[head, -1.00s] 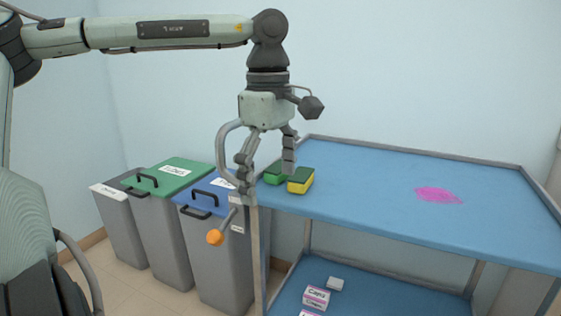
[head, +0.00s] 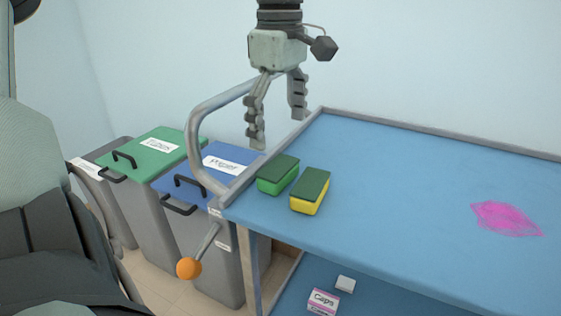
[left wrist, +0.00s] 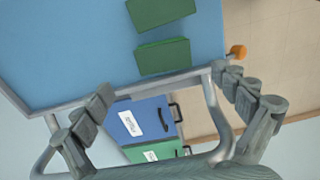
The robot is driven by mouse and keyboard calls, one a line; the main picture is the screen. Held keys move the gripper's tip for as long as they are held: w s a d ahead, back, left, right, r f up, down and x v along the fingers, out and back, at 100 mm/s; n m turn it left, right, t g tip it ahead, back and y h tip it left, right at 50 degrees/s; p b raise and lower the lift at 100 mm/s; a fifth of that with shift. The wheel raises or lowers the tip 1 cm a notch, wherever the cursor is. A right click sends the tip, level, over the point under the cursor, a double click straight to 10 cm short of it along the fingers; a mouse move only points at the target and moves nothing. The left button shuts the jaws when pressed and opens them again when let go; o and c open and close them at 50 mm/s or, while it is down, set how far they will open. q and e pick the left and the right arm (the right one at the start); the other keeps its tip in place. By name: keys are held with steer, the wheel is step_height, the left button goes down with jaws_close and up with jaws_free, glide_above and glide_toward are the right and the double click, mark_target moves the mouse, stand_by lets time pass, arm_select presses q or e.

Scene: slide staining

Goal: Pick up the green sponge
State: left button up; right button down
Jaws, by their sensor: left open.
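The green sponge (head: 278,175), with a darker green top, lies on the blue cart top near its left end. A yellow sponge with a green top (head: 310,191) lies just right of it, a small gap apart. My left gripper (head: 278,126) is open and empty, fingers pointing down, above and beyond the green sponge in the head view. In the left wrist view the green sponge (left wrist: 163,57) shows ahead between the open fingers (left wrist: 163,85), apart from them; the other sponge (left wrist: 160,11) is farther up. My right gripper is not in view.
The cart top (head: 400,200) has a raised rim and a curved handle (head: 197,130) at its left end. A pink stain (head: 505,219) lies to the right. Green-lidded (head: 153,153) and blue-lidded (head: 205,172) bins stand left. Small boxes (head: 323,301) sit on the lower shelf.

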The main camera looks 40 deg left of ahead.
mark_target(278, 166)
arm_select(q)
steer(key=f, duration=0.7)
steer(key=shift+s+f, duration=0.3)
steer(key=shift+f, duration=0.05)
steer(key=shift+c, duration=0.2)
steer(key=c, duration=0.9)
